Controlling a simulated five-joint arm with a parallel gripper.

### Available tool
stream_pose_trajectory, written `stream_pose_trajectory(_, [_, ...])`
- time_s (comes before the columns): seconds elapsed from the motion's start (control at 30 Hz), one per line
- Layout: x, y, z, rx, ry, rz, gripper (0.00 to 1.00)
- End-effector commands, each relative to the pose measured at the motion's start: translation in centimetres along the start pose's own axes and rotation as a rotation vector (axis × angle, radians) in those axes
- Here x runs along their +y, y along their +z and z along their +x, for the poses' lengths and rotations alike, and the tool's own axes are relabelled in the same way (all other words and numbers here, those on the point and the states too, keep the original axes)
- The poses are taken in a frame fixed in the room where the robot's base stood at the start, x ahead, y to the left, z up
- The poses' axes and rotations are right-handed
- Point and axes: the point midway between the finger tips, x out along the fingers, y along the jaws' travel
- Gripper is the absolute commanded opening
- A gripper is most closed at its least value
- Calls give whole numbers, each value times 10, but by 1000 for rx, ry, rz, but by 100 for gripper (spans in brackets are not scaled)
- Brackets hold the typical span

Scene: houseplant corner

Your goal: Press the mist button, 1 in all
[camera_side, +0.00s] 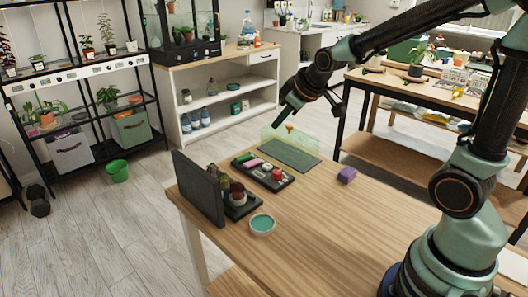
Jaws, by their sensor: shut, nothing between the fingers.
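My gripper (270,129) is shut and empty, pointing down and left above the far edge of the wooden table. Its tips show in front of or beside a translucent green panel (305,141) at the back of a dark green mat (290,155). A small yellow knob-like piece (289,127) shows at the top of the panel, just right of the fingertips. I cannot tell for certain which part is the mist button, nor whether my fingertips touch anything.
A dark tray (284,184) of small coloured items lies left of the mat. An upright dark panel (199,188) and a caddy of bottles (237,195) stand at the left. A teal-topped round dish (262,224) and a purple block (347,174) lie nearby. The table's front is clear.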

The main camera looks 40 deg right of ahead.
Motion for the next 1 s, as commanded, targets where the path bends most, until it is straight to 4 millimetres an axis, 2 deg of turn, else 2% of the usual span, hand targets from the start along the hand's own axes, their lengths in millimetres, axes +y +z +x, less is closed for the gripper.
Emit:
stream_pose_trajectory(0.03, [6, -1, 14, 2, 8, -20, 0])
stream_pose_trajectory(0.3, [35, -8, 78, 50, 70, -148, 0])
stream_pose_trajectory(0.5, [50, -5, 112, 73, 108, -217, 0])
stream_pose_trajectory(0.7, [55, -3, 125, 84, 125, -246, 0])
stream_pose_trajectory(1.0, [56, -3, 126, 85, 126, -248, 0])
